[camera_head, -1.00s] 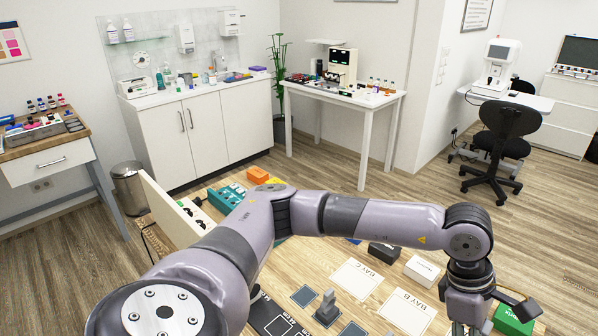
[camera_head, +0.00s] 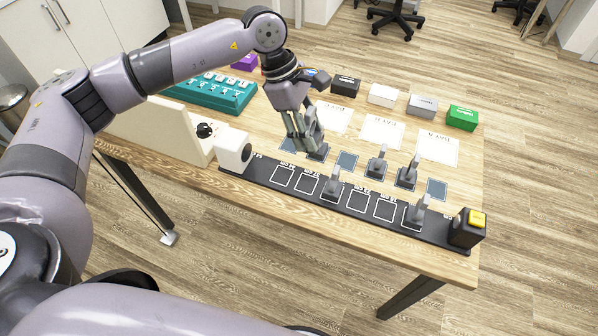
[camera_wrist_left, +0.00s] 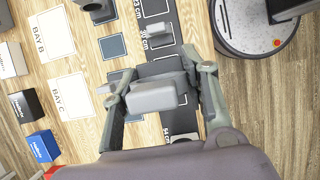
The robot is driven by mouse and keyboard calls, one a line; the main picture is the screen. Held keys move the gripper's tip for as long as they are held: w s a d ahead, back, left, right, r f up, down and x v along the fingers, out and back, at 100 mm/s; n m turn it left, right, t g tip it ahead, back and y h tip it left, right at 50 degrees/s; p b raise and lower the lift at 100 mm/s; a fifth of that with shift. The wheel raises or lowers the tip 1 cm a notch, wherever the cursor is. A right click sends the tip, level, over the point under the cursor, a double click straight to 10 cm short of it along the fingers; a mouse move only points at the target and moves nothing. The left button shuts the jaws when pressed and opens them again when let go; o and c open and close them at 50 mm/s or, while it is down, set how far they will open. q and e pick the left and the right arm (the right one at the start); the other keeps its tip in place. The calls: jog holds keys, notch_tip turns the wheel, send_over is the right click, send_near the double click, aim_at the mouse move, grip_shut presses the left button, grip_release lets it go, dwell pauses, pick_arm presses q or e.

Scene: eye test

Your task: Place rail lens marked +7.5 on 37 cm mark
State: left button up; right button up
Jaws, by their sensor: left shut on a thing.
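My left gripper (camera_head: 302,142) is shut on a grey rail lens (camera_wrist_left: 153,96), and the wrist view shows one finger on each side of it. In the head view it is at the table-side edge of the black rail (camera_head: 268,172); I cannot tell whether the lens touches anything. Its marking is not readable. The rail has white outlined slots with cm labels, too small to read surely in the head view. Two grey lenses, one mid-rail (camera_head: 332,187) and one right (camera_head: 417,212), stand on it. Two more, left (camera_head: 377,165) and right (camera_head: 407,175), stand off the rail. My right gripper is not visible.
A white lamp box (camera_head: 233,150) stands at the rail's left end, and a black box with a yellow top (camera_head: 468,227) at its right end. Dark pads (camera_head: 346,162), white bay sheets (camera_head: 437,147), small boxes (camera_head: 382,96) and a teal tray (camera_head: 240,98) lie behind.

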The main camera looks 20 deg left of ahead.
pick_arm(q)
notch_tip(320, 180, down, 11)
jog(key=shift+r+p, duration=0.1)
jog(key=shift+p, duration=0.75)
notch_tip(320, 180, down, 5)
jog(key=shift+r+p, duration=0.2)
jog(key=shift+p, duration=0.15)
jog(key=shift+f, duration=0.1)
jog(key=shift+f, duration=0.15)
jog(key=o, duration=1.2)
jog(key=shift+o, duration=0.2)
